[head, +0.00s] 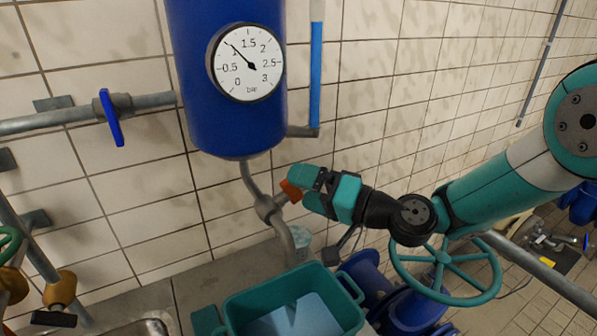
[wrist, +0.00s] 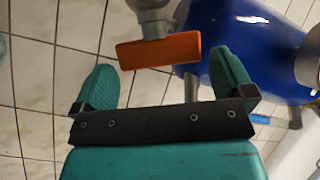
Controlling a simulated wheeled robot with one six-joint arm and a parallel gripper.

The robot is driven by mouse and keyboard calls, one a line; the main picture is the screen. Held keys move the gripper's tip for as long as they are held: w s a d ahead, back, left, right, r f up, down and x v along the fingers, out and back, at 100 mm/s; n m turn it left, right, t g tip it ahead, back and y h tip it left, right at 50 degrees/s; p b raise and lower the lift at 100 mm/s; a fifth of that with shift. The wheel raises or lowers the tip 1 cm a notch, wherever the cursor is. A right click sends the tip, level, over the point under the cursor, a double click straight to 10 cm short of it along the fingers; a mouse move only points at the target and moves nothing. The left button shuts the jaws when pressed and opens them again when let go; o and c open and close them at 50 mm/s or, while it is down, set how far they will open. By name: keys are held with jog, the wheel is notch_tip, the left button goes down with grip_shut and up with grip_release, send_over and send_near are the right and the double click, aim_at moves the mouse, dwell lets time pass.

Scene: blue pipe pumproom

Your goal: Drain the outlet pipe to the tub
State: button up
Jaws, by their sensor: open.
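The outlet pipe (head: 284,236) runs down from the bottom of the blue tank (head: 229,128) and curves toward the teal tub (head: 234,317). An orange valve handle (head: 290,190) sits on a grey valve body (head: 264,208) on this pipe. The tub stands below and holds pale blue liquid (head: 293,318). My gripper (head: 298,187) is at the orange handle in the head view. In the wrist view the handle (wrist: 158,51) lies crosswise just beyond and between the open fingertips of my gripper (wrist: 166,78). I cannot tell if they touch it.
A round gauge (head: 245,63) on the tank points a little above 1 bar. A blue-handled valve (head: 112,117) is on the left pipe. A teal handwheel (head: 443,258) and blue pipework (head: 372,285) stand right of the tub, below my arm.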

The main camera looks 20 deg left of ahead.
jog(key=shift+w+a, duration=0.15)
jog(key=shift+a, duration=0.85)
